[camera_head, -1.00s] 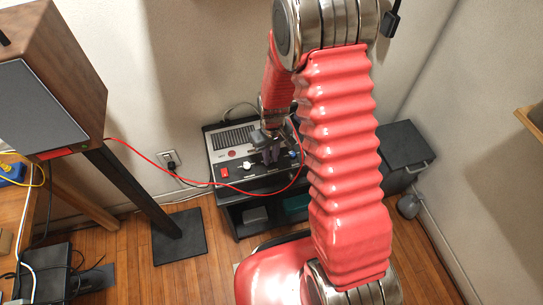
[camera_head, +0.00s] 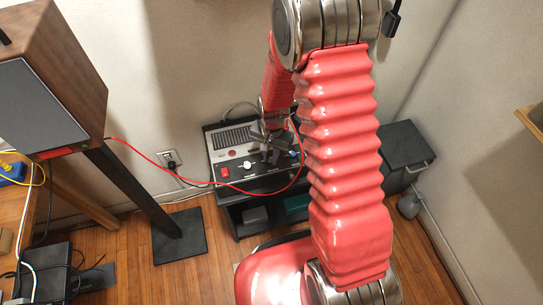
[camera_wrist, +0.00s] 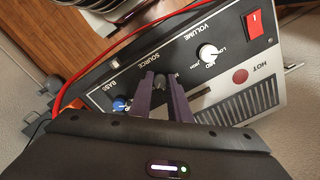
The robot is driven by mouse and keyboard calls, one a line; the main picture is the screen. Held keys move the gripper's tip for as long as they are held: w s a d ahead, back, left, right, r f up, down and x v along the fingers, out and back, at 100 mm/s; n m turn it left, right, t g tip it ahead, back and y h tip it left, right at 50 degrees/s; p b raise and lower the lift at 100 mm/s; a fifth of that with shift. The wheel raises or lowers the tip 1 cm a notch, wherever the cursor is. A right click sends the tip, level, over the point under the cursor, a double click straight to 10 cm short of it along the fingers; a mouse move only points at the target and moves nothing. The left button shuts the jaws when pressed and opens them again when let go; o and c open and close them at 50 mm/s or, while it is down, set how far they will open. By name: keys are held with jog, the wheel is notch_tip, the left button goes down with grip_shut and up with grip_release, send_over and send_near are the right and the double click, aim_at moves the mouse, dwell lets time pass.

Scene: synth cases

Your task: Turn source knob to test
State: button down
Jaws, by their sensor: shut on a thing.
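The amplifier-like unit (camera_head: 222,157) stands on a dark stand by the wall, its front panel tilted up. In the wrist view its black panel (camera_wrist: 184,62) carries printed SOURCE, VOLUME and BASS labels. The source knob (camera_wrist: 160,84) is a small dark knob below the SOURCE label, mostly covered by my fingers. My gripper (camera_wrist: 160,77) has its two dark purple fingers on either side of it, shut on it. In the head view my gripper (camera_head: 273,150) reaches down onto the panel and hides the knob. The knob's pointer and any "test" mark cannot be made out.
Close to my fingers are a white volume knob (camera_wrist: 207,54) and a blue bass knob (camera_wrist: 120,104). A red switch (camera_wrist: 254,24) sits at the panel's end. A red cable (camera_head: 140,150) loops across the unit's front. A speaker (camera_head: 50,95) stands left.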

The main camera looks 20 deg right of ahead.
jog(key=shift+w+r+m, duration=0.1)
jog(key=shift+w+m, duration=0.15)
jog(key=shift+m, duration=0.45)
jog(key=c, duration=2)
grip_release()
jog(key=shift+c, duration=0.2)
jog(key=o, duration=0.4)
jog(key=shift+s, duration=0.1)
jog(key=shift+r, duration=0.1)
jog(key=r, duration=1.3)
jog(key=shift+s+d+r, duration=0.15)
jog(key=shift+s+r, duration=0.05)
